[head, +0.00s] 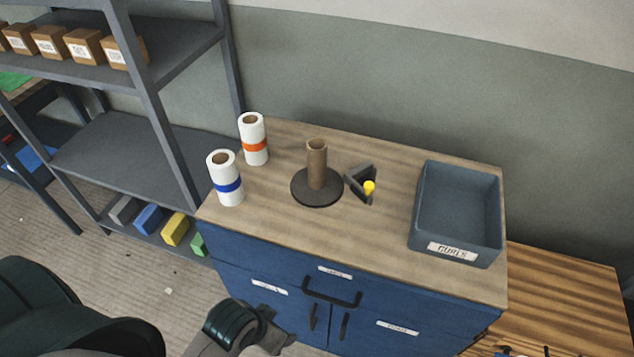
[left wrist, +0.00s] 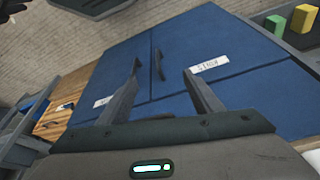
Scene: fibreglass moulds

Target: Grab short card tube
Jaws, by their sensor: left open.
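A short brown card tube (head: 317,168) stands upright on a dark round base (head: 318,199) on the wooden top of a blue cabinet, in the head view. My left gripper (head: 280,338) is low in front of the cabinet, below the top's front edge and well apart from the tube. In the left wrist view my left gripper (left wrist: 162,68) is open, with nothing between its fingers, facing the blue cabinet doors (left wrist: 110,72). The tube does not show in that view. My right gripper is not in view.
Two white rolls, blue-banded (head: 225,178) and orange-banded (head: 253,140), stand left of the tube. A dark wedge-shaped holder with a yellow knob (head: 369,187) is close on its right. A grey bin (head: 415,232) is farther right. Grey shelving (head: 120,150) stands at left.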

